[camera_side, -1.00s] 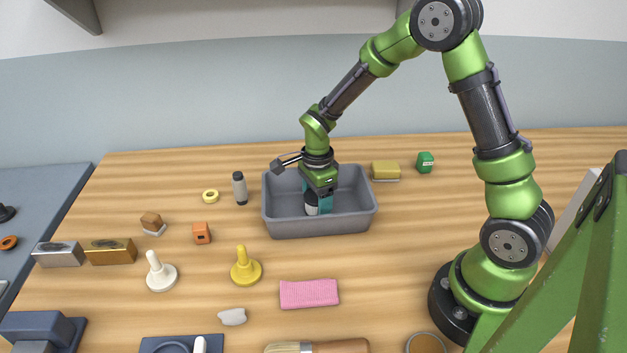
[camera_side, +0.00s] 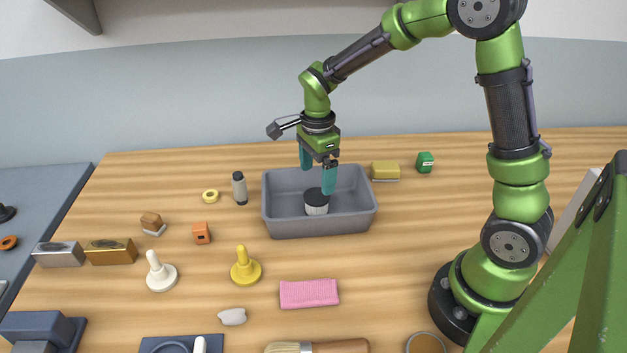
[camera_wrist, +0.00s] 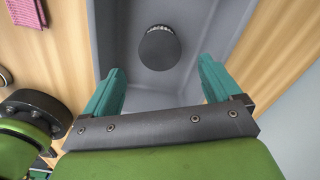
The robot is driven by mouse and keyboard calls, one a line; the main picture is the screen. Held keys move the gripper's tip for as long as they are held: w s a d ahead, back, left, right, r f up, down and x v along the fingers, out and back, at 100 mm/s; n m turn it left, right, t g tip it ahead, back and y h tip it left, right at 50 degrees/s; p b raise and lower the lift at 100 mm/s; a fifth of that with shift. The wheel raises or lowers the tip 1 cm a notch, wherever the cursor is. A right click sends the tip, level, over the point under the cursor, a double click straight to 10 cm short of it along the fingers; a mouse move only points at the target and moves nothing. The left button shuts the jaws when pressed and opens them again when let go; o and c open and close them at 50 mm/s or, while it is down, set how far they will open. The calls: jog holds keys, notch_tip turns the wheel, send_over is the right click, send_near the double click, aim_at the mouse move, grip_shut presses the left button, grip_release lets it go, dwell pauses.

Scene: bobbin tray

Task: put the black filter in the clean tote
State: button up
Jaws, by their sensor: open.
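The black filter (camera_side: 316,202) has a dark top and a pale ribbed lower part. It stands upright on the floor of the grey tote (camera_side: 284,225). In the wrist view the filter (camera_wrist: 159,48) shows as a dark disc inside the tote (camera_wrist: 107,42), beyond the fingertips. My gripper (camera_side: 317,174) is open and empty above the tote, with its teal fingers apart and clear of the filter. The gripper (camera_wrist: 160,80) also shows open in the wrist view, with nothing between its fingers.
A yellow sponge (camera_side: 385,171) and a green box (camera_side: 425,162) lie right of the tote. A grey bottle (camera_side: 240,188) and a yellow ring (camera_side: 210,196) are to its left. A yellow peg (camera_side: 245,266) and a pink cloth (camera_side: 309,293) lie in front.

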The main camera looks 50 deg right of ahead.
aim_at(317, 195)
jog(key=s+a+r+n+t+y, duration=0.1)
jog(key=s+a+r+n+t, duration=0.1)
jog(key=s+r+n, duration=0.5)
jog(key=s+a+r+n+t+y, duration=0.1)
jog(key=s+a+r+n+t, duration=0.2)
jog(key=n, duration=0.8)
jog(key=s+r+t, duration=0.2)
jog(key=s+r, duration=0.2)
jog(key=s, duration=0.1)
jog(key=shift+s+a+r, duration=0.2)
jog(key=shift+r, duration=0.1)
